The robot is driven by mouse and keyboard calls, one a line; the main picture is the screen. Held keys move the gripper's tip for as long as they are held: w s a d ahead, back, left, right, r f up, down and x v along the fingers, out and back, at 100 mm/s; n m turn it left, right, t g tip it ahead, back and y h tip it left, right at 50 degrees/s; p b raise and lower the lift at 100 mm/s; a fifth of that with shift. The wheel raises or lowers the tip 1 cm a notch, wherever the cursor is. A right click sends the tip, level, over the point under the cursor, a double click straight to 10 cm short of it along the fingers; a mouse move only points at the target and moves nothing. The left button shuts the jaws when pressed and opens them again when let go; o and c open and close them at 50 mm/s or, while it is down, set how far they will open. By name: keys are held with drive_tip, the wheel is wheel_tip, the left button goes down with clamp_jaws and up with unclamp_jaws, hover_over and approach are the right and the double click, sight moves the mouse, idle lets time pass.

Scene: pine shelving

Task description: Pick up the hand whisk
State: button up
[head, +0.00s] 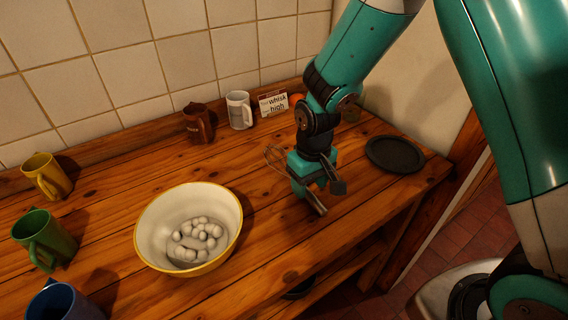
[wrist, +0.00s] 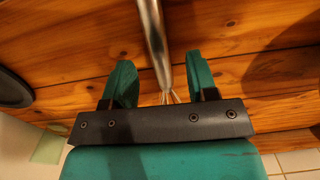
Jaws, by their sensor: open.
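The hand whisk lies on the wooden counter under my gripper (head: 308,188). In the head view its wire loops (head: 274,156) show left of my gripper and its metal handle (head: 318,206) sticks out below; the middle is hidden by my gripper. In the wrist view the whisk's handle (wrist: 152,38) runs down between the two green fingers of my gripper (wrist: 160,72), with a gap on each side. A few wires show near the gripper's dark base. My gripper is open and holds nothing.
A cream bowl (head: 146,208) with white round pieces stands left of my gripper. A dark plate (head: 395,154) lies to the right. White (head: 239,110), brown (head: 197,123), yellow (head: 46,175), green (head: 43,240) and blue (head: 62,302) mugs and a card (head: 273,103) stand around. The counter between is clear.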

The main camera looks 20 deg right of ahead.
sight(309, 191)
drive_tip(key=shift+f, duration=1.6)
clamp_jaws()
drive_tip(key=shift+r, duration=0.1)
